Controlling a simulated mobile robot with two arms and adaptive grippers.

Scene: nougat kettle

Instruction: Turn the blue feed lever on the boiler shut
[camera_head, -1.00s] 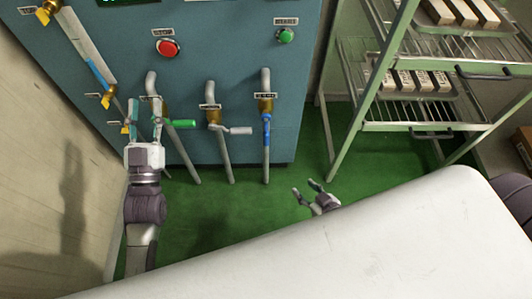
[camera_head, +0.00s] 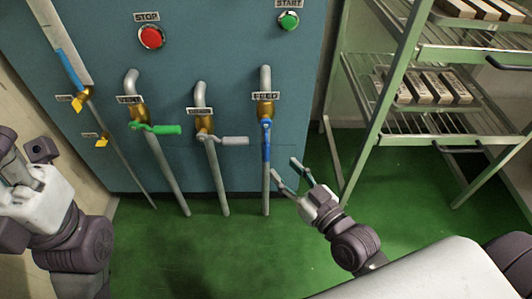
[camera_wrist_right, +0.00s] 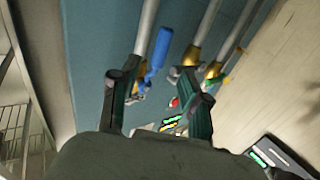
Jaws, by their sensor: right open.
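The blue feed lever (camera_head: 266,138) hangs straight down along its pipe, below the brass valve under the FEED label (camera_head: 267,96) on the boiler (camera_head: 215,60). My right gripper (camera_head: 284,168) is open and empty, just right of and below the lever's lower end. In the right wrist view the blue lever (camera_wrist_right: 160,47) shows beyond the two spread fingers (camera_wrist_right: 157,90), nearer the left finger; I see no grip on it. My left gripper (camera_head: 22,148) is at the left edge, its fingers apart, away from the valves.
A green lever (camera_head: 155,129) and a grey lever (camera_head: 228,140) stick out rightward from the neighbouring valves. The red STOP (camera_head: 151,37) and green START (camera_head: 288,21) buttons sit above. A metal rack (camera_head: 404,55) with trays stands at the right. Green floor (camera_head: 220,245) is open in front.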

